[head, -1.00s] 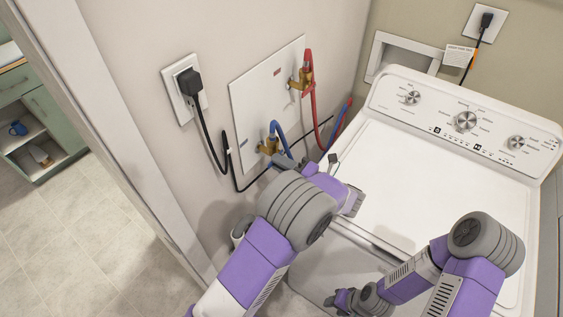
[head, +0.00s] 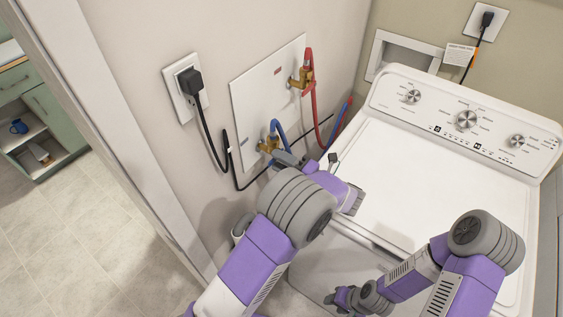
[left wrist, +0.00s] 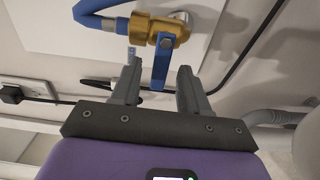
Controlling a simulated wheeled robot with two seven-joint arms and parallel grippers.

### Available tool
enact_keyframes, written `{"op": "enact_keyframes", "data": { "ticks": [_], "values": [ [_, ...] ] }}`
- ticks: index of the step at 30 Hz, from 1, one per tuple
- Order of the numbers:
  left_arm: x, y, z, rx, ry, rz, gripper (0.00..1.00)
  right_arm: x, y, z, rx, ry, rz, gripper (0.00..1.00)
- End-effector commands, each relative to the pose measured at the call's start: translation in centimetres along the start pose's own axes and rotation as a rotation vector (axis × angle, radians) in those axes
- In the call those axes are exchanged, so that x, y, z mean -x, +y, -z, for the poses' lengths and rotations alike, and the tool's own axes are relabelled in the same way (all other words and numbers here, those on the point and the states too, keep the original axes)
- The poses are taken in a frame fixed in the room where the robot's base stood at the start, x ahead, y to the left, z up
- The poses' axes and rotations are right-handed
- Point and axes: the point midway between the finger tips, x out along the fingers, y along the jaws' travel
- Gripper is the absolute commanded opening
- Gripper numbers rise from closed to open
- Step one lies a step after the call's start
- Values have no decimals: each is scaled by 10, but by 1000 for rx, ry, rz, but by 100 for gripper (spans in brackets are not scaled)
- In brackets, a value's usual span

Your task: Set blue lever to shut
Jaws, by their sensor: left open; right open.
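The blue lever (left wrist: 162,62) hangs from a brass valve (left wrist: 158,30) in the left wrist view, pointing down toward my gripper. My left gripper (left wrist: 159,80) is open, with one finger on each side of the lever's free end. Whether a finger touches the lever I cannot tell. In the head view the brass valve (head: 268,145) with its blue hose sits low on the white wall plate, and my left gripper (head: 290,160) is right beside it, hiding most of the lever. My right gripper (head: 345,299) is open and low in front of the washer.
A second brass valve (head: 301,80) with a red hose (head: 316,110) sits higher on the wall plate (head: 250,110). A black cord hangs from the outlet (head: 186,86). The white washer (head: 430,170) stands to the right, its top clear.

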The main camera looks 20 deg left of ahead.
Motion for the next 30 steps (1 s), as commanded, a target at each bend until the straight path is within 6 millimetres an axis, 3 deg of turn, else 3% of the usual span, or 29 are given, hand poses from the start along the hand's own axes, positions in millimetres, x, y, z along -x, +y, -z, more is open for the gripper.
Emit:
{"op": "enact_keyframes", "data": {
  "ticks": [5,18,30],
  "values": [
    [6,0,-1,2,-3,0,45,0,0,0,0,0,0,43],
    [69,0,0,1,-1,1,45,1,0,0,0,0,0,43],
    [76,0,0,0,0,0,45,1,0,0,0,0,0,43]
  ]
}}
